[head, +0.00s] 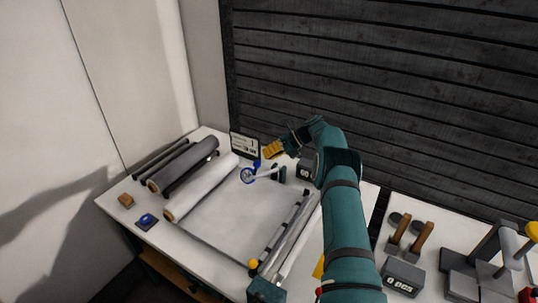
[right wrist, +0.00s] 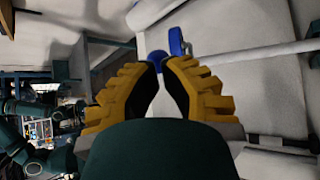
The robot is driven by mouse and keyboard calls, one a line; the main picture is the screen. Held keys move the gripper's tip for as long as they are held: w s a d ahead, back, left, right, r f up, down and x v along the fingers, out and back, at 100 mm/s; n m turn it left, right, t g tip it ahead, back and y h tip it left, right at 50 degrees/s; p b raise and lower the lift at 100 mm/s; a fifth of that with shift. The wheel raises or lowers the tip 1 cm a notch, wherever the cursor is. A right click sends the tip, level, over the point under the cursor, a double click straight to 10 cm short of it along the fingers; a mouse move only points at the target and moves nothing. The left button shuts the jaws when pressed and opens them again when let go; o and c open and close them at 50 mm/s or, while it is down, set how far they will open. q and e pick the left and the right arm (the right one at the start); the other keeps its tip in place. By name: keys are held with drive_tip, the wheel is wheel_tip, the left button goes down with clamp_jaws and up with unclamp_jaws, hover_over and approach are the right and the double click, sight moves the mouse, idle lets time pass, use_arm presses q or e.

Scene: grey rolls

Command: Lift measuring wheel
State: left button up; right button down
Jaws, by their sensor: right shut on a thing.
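The measuring wheel (head: 247,176) has a blue ringed wheel and blue upright parts. It is over the back part of the work surface, near the white arm (head: 267,172). My right gripper (head: 270,151), with yellow fingers, reaches in from the right at the wheel's upper blue part. In the right wrist view its fingertips (right wrist: 161,67) are close together on the measuring wheel, with blue parts (right wrist: 177,42) showing just past them. The grip point itself is mostly hidden by the fingers. I cannot tell whether the wheel is clear of the surface. My left gripper is not in view.
A dark grey roll (head: 184,163) and a white roll (head: 203,184) lie on the left of the table. A blue-topped button (head: 146,220) and a brown block (head: 126,200) lie nearby. A small sign (head: 244,146) stands behind. Tools stand on the right table (head: 452,214).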

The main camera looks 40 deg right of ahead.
idle(0.8)
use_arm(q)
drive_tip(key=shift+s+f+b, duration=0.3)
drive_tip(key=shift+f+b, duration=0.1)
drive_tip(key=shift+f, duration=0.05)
use_arm(e)
drive_tip(key=s+d+r, duration=0.3)
drive_tip(key=s+d, duration=0.1)
drive_tip(key=s, duration=0.3)
drive_tip(key=shift+s+d+r, duration=0.2)
drive_tip(key=shift+s+d, duration=0.05)
drive_tip(key=shift+d, duration=0.1)
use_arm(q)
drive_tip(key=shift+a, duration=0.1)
